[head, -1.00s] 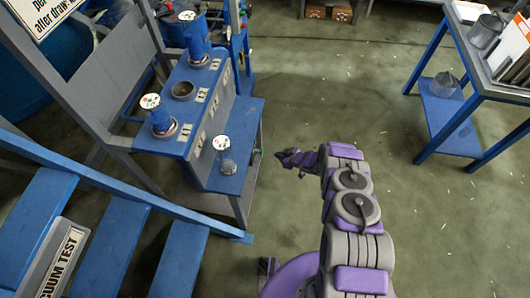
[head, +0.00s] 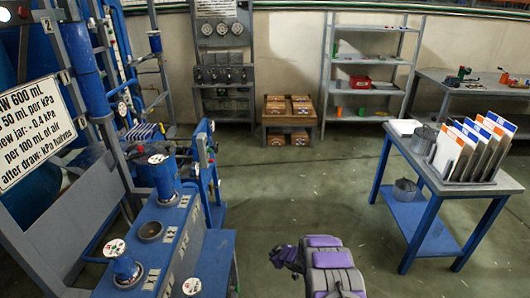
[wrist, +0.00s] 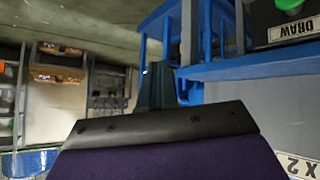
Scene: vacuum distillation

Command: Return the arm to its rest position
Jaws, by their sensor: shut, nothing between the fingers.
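My arm is folded low at the bottom centre of the head view, its purple and grey links (head: 328,262) above the green floor. My gripper (wrist: 158,82) shows in the wrist view as dark fingers beyond a purple and black housing. The fingers are together with nothing between them. In the head view the arm's forward end is low beside the blue stand (head: 165,240), with a gap of floor between them; the fingertips are not clear there.
A blue-legged table (head: 405,190) with upright folders (head: 472,150) and metal pots stands at right. Wooden crates (head: 288,112), a grey shelf (head: 365,118) and a gauge panel (head: 222,75) line the back wall. The floor (head: 300,190) between stand and table is clear.

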